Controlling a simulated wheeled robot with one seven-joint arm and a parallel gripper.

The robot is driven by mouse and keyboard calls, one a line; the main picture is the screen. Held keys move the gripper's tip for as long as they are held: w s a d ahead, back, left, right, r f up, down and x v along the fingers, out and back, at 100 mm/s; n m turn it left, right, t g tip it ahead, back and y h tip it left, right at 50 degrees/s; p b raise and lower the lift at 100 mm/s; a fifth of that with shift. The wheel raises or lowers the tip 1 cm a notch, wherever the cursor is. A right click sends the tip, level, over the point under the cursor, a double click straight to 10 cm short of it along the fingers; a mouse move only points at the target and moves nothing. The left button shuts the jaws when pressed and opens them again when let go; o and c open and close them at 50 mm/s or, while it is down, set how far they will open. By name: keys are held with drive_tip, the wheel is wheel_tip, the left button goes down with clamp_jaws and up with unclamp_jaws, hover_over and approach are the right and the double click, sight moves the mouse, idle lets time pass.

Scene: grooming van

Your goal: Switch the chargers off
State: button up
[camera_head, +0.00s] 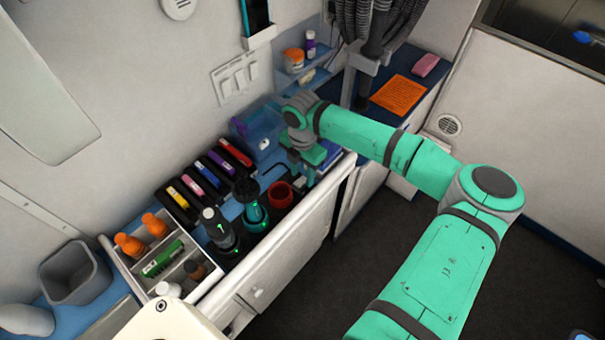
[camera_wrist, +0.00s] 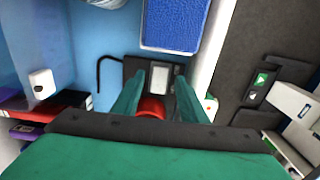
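My gripper (camera_head: 303,176) is over the blue counter beside the red cup-like thing (camera_head: 281,194). In the wrist view its two teal fingers (camera_wrist: 160,88) are apart with nothing clearly held between them. Part of the red thing (camera_wrist: 152,106) shows between the fingers, with a dark box with a pale grey panel (camera_wrist: 159,72) just beyond. Two dark clipper-like devices, one black (camera_head: 217,229) and one teal and black (camera_head: 254,207), stand upright on the counter with small green lights. I cannot tell which parts are the chargers. A white three-part switch plate (camera_head: 235,78) is on the wall.
Dark cases with coloured labels (camera_head: 208,174) lean along the wall. A blue pad (camera_wrist: 172,24) is ahead in the wrist view. A dark device with a green mark (camera_wrist: 262,80) is at right.

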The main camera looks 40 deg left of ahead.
drive_tip(key=shift+f, duration=0.45)
drive_tip(key=shift+w, duration=0.15)
clamp_jaws()
drive_tip(key=shift+a, duration=0.1)
drive_tip(key=shift+s+t, duration=0.5)
drive_tip(key=shift+t, duration=0.5)
drive_tip(key=shift+s+t, duration=0.2)
drive_tip(key=shift+t, duration=0.7)
